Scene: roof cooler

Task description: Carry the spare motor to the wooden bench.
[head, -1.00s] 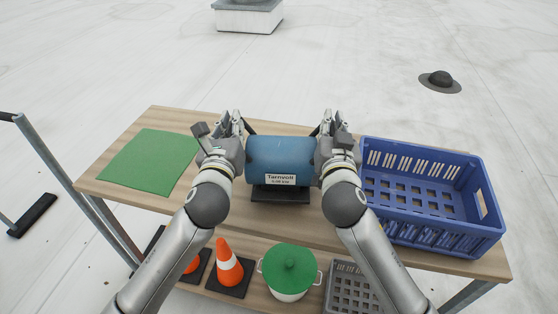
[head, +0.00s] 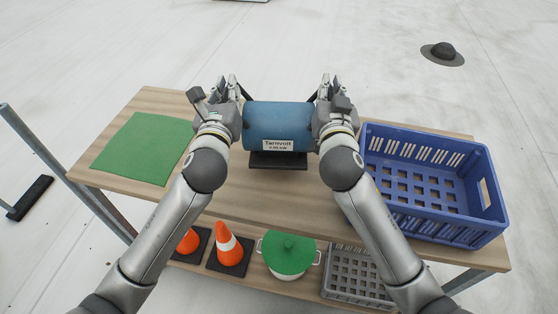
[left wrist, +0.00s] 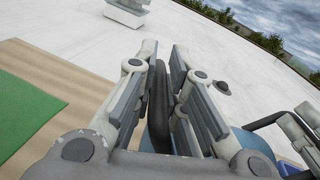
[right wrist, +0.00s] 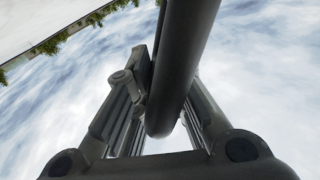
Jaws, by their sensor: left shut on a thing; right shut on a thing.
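The spare motor (head: 277,124) is a blue cylinder with a white "Tarnvolt" label and a dark base plate (head: 278,159). In the head view it appears level over the middle of the wooden bench (head: 262,200); I cannot tell whether its base touches the top. My left gripper (head: 230,88) is shut on the black handle at its left end, seen in the left wrist view (left wrist: 160,105). My right gripper (head: 328,88) is shut on the black handle at its right end, which shows large in the right wrist view (right wrist: 178,75).
A green mat (head: 143,148) lies on the bench's left part. A blue crate (head: 488,215) stands on its right part. The lower shelf holds orange cones (head: 226,245), a green-lidded pot (head: 289,254) and a grey crate (head: 352,280). A metal rail (head: 35,143) is at left.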

